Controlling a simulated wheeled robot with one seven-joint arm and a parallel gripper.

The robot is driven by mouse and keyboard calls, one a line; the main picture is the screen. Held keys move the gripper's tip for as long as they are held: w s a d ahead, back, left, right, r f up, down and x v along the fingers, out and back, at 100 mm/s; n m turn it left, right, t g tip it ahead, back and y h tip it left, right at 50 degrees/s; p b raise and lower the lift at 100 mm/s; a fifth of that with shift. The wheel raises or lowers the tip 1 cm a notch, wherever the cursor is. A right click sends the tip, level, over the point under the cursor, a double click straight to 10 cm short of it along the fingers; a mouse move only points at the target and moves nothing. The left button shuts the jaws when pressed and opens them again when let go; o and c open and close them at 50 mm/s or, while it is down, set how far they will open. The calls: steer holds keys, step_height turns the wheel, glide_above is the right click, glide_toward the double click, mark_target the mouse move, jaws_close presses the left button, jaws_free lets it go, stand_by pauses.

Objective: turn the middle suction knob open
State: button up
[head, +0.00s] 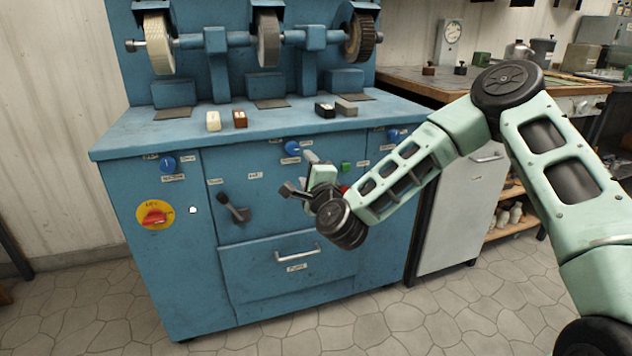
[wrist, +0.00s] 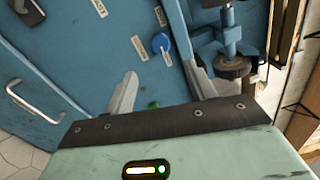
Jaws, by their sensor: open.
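The middle suction knob (head: 292,148) is a round blue knob on the front of the blue machine, with small labels around it. In the wrist view the knob (wrist: 160,42) shows just beyond the gap between the fingertips, apart from them. My gripper (head: 298,173) is open and empty in front of the panel, a little below the knob in the head view. In the wrist view its two fingers (wrist: 161,70) stand wide apart. The knob's pointing direction is too small to tell.
A green button (head: 345,167) sits right of the knob. A dark lever (head: 235,208) sticks out at the left. The left knob (head: 168,163), right knob (head: 393,134) and red rotary switch (head: 154,217) are on the same front. A drawer handle (head: 298,254) juts out below.

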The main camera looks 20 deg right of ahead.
steer(key=s, duration=0.6)
steer(key=shift+s+f, duration=0.2)
steer(key=s+a+f+n+g+y, duration=0.2)
steer(key=s+a+n+g+y, duration=0.25)
steer(key=a+n, duration=0.25)
steer(key=s+a+f+n+g+y, duration=0.1)
steer(key=s+a+n+g+y, duration=0.3)
steer(key=a+n, duration=0.4)
steer(key=s+d+n+g+h, duration=0.2)
steer(key=s+n+g+h, duration=0.45)
steer(key=s, duration=0.95)
steer(key=s+d+r+n+g+h, duration=0.1)
steer(key=s+d+r+n+g, duration=0.35)
steer(key=s, duration=0.75)
step_height(320, 180, up, 24)
steer(key=d+n+t+p, duration=0.1)
steer(key=d+p, duration=0.1)
steer(key=p, duration=2.2)
steer(key=shift+w+f+n, duration=0.25)
steer(key=shift+w+n, duration=0.05)
steer(key=shift+w, duration=0.15)
